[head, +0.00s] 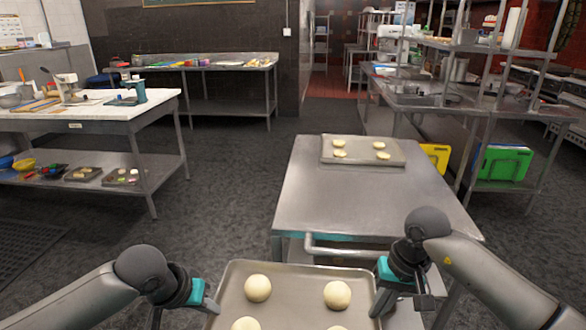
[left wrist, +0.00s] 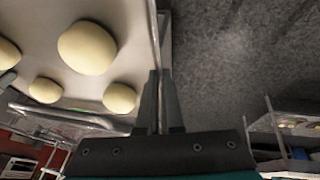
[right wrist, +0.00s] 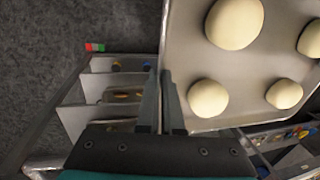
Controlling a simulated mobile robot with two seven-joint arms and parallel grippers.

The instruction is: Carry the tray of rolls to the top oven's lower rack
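The tray of rolls (head: 300,272) is a grey metal sheet in front of my body, with several pale round dough rolls, and is cut off by the bottom edge. My left gripper (head: 210,303) is shut on its left rim; the left wrist view shows the fingers (left wrist: 160,100) pinching the tray's edge (left wrist: 154,40). My right gripper (head: 378,300) is shut on the right rim, and its fingers (right wrist: 165,100) close on the tray's edge (right wrist: 166,40) in the right wrist view. The tray looks about level. I cannot make out the top oven or its lower rack.
A steel worktable (head: 375,200) with a push handle stands directly ahead, bearing another tray (head: 362,162) of pale rolls. A white-topped table (head: 90,115) is at left and steel shelving (head: 450,100) at right. Dark floor (head: 230,180) between them is clear.

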